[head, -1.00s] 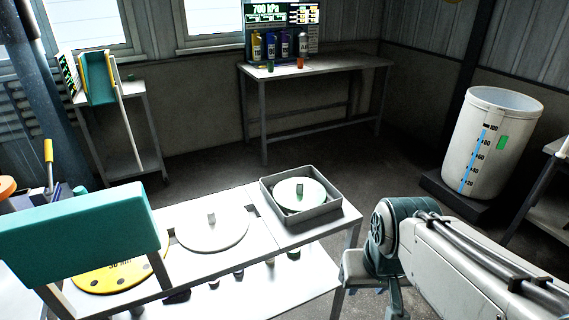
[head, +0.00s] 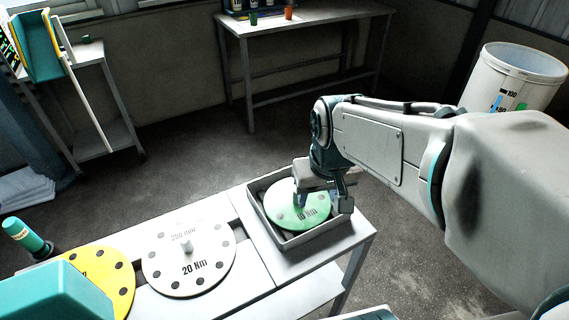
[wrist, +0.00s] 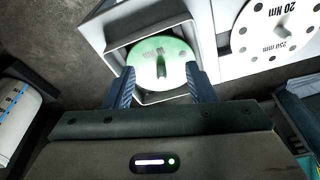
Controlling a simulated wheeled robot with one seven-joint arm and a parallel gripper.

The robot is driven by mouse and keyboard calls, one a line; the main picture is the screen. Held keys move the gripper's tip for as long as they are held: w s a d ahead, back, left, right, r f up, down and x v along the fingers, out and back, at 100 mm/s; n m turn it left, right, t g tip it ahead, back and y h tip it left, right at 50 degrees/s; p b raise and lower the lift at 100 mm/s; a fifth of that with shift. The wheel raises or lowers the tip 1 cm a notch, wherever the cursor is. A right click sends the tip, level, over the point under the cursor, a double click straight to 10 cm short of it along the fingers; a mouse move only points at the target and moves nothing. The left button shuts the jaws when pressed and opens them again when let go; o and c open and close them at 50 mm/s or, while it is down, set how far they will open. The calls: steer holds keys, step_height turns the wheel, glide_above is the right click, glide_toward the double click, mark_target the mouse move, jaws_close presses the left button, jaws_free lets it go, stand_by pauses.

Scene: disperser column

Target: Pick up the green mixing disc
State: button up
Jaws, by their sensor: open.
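The green mixing disc (head: 291,213) lies in a grey square tray (head: 262,221) at the right end of the bench in the head view. It is pale green with dark lettering, and it also shows in the wrist view (wrist: 180,54) with an upright knob at its middle. My gripper (head: 312,200) is over the disc in the head view and hides part of it. In the wrist view my gripper (wrist: 162,78) is open, with one blue finger on each side of the knob and nothing held. I cannot tell whether the fingers touch the disc.
A white disc (head: 166,258) marked 20 Nm and a yellow disc (head: 112,277) lie left of the tray on the bench. A teal block (head: 50,298) stands at the front left. A white graduated drum (head: 513,75) is at the back right. The tray walls surround the green disc.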

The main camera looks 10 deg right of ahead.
steer(key=w+g+p, duration=0.1)
steer(key=w, duration=0.7)
steer(key=n+g+p, duration=0.1)
steer(key=n, duration=0.1)
glide_above(297, 199)
step_height(297, 199, down, 5)
steer(key=f, duration=0.5)
steer(key=w+f, duration=0.1)
steer(key=f, duration=0.2)
steer(key=shift+f+p, duration=0.35)
steer(key=shift+p, duration=0.05)
steer(key=shift+w+d+f+p, duration=0.1)
steer(key=shift+f+p, duration=0.2)
steer(key=shift+f, duration=1)
steer(key=shift+w+d+f+p, duration=0.1)
steer(key=shift+f+p, duration=0.2)
steer(key=shift+f, duration=1)
jaws_close()
